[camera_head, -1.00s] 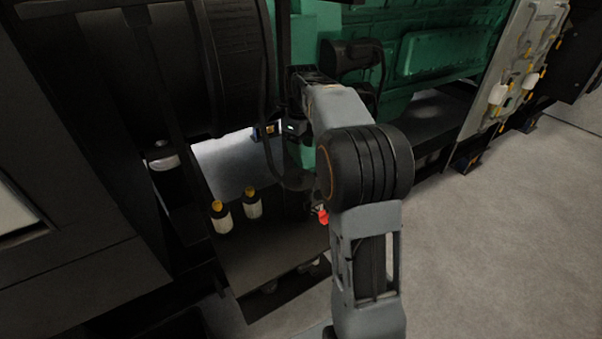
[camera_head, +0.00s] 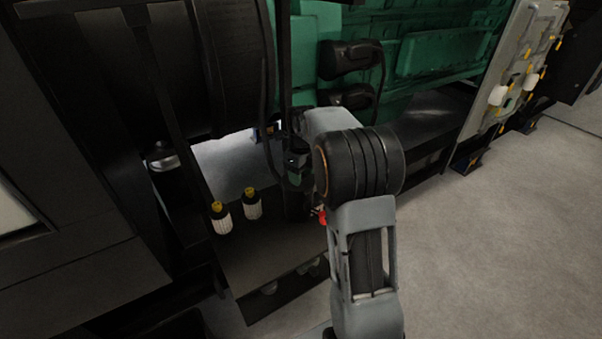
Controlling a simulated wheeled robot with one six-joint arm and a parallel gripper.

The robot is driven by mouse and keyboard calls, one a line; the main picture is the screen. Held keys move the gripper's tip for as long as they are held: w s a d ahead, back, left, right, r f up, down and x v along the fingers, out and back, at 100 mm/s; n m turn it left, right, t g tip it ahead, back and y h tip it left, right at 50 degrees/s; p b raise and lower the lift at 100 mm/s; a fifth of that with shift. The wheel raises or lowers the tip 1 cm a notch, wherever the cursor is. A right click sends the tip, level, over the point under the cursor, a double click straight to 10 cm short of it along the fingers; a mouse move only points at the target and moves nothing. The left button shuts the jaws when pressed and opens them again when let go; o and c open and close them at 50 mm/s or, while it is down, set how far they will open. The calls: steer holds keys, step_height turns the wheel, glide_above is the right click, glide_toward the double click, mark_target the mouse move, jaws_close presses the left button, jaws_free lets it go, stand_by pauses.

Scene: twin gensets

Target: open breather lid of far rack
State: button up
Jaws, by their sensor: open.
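My gripper (camera_head: 294,178) is at the end of my arm, low in front of the green engine block and just left of the dark round arm joint. It is small and dark here; its jaws are open, and I see nothing held between them. Two pale bottles with yellow caps, the left one (camera_head: 220,217) and the right one (camera_head: 252,203), stand upright on a dark shelf left of my gripper, apart from it. A pale panel (camera_head: 520,65) with several white and yellow fittings stands at the far right. I cannot tell which part is the breather lid.
The green engine (camera_head: 440,55) fills the back, with black ducts (camera_head: 350,58) on its side. A dark upright post (camera_head: 284,60) stands close to my gripper. A small red part (camera_head: 322,216) shows beside my arm. The grey floor (camera_head: 500,250) at right is clear.

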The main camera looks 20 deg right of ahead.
steer(key=shift+c, duration=0.4)
jaws_close()
steer(key=shift+r, duration=0.15)
